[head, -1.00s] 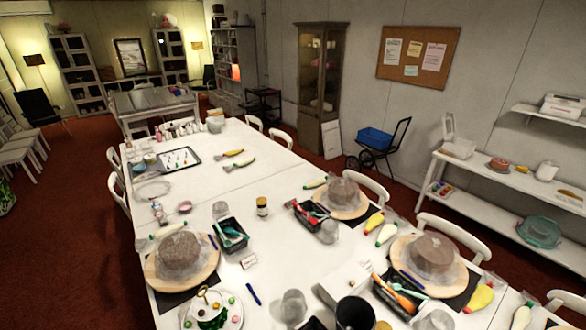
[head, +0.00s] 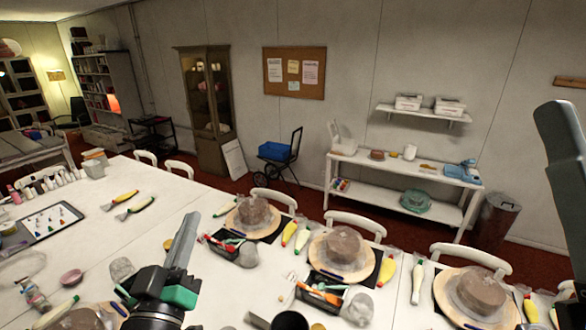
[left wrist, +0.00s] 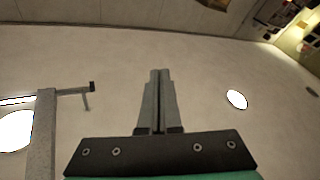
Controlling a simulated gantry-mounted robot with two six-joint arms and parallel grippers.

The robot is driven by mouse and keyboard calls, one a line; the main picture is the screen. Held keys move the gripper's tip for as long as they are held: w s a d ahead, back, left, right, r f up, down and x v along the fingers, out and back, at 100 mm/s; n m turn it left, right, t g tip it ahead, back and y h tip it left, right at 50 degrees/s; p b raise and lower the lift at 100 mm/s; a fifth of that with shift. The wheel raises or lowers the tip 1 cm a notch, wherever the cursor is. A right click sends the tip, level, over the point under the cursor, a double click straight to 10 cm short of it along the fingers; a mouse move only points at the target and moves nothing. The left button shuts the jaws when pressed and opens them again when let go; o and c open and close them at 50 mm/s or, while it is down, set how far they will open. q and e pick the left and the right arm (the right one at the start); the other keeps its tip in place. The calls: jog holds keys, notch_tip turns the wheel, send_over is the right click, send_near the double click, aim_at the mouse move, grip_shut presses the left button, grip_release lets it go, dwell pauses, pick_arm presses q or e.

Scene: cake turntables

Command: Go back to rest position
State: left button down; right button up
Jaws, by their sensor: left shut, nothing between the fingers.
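My left gripper (head: 183,243) rises from the bottom of the head view, its fingers pointing up above the white table (head: 110,232). Its two grey fingers are together and empty in the left wrist view (left wrist: 158,75), with ceiling and wall behind them. The gripper covers part of the table near a cake on a wooden turntable. A grey part of my other arm (head: 565,150) shows at the right edge of the head view; its fingers cannot be made out.
Cakes on turntables (head: 340,250) stand along the table, with piping bags (head: 388,270) and black tool trays (head: 320,293) between them. White chairs (head: 470,257) line the far side. A shelf table (head: 400,170) stands by the wall.

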pick_arm(q)
jog(key=s+r+m+t+h, duration=0.1)
jog(key=s+r+m+t, duration=0.1)
jog(key=s+r, duration=0.6)
jog(key=s+a+r+m+t+h, duration=0.1)
jog(key=s+r+m+t, duration=0.2)
jog(key=s+r, duration=0.6)
notch_tip(320, 180, up, 5)
jog(key=shift+f+t, duration=0.2)
jog(key=shift+t, duration=0.5)
